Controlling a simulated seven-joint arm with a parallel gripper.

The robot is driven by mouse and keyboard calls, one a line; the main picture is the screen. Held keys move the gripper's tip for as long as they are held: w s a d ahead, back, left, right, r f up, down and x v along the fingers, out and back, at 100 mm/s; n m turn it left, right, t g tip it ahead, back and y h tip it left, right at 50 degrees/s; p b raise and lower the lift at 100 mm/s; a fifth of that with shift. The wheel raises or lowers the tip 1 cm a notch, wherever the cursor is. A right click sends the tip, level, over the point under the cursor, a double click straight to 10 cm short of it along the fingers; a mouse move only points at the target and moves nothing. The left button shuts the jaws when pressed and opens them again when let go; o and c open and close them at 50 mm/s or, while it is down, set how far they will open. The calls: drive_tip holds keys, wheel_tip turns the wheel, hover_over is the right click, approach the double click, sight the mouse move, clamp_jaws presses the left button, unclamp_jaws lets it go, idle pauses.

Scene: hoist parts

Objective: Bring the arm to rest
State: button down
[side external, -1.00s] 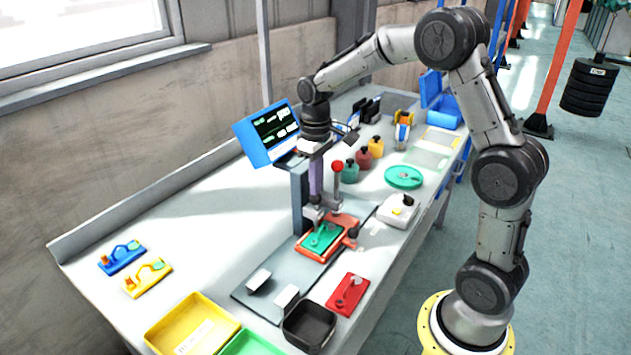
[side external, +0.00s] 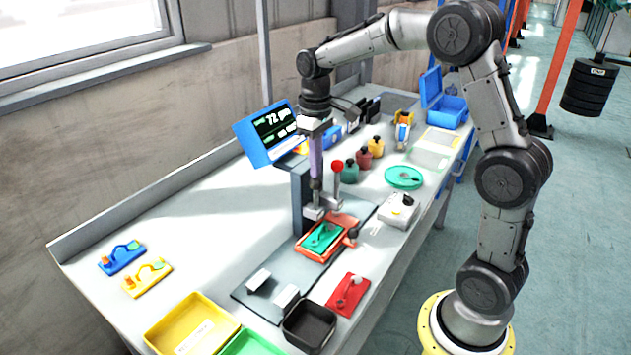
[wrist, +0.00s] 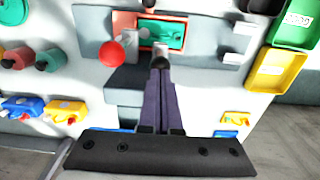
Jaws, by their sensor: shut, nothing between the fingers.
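My gripper (side external: 316,176) is upright over the press stand, with its long purple fingers together and nothing between them. In the wrist view its fingers (wrist: 160,72) lie side by side. The press (side external: 301,200), with a grey column and a red ball knob (side external: 337,166), stands just below and beside the fingertips. Whether they touch its top parts is hard to tell. A green plate (side external: 324,237) lies in an orange-red fixture (side external: 309,254) at the foot of the press. The wrist view also shows the green plate (wrist: 172,37) and the red knob (wrist: 111,54).
A screen (side external: 270,135) stands behind the press. Several coloured bottles (side external: 363,158), a green disc (side external: 403,177) and a white box (side external: 398,211) stand to the right. A red plate (side external: 348,294), black tray (side external: 309,325) and yellow bin (side external: 190,325) are in front.

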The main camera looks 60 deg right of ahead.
drive_tip(key=shift+r, duration=0.6)
drive_tip(key=s+a+r+n+t, duration=0.1)
drive_tip(key=s+a+r+t, duration=0.3)
drive_tip(key=s+a+r, duration=0.5)
drive_tip(key=s+f, duration=0.2)
drive_tip(key=s, duration=0.5)
drive_tip(key=s+a+f+m+t, duration=0.1)
drive_tip(key=s+f, duration=0.2)
drive_tip(key=s, duration=0.4)
drive_tip(key=shift+t, duration=0.3)
drive_tip(key=shift+s, duration=0.1)
idle(0.5)
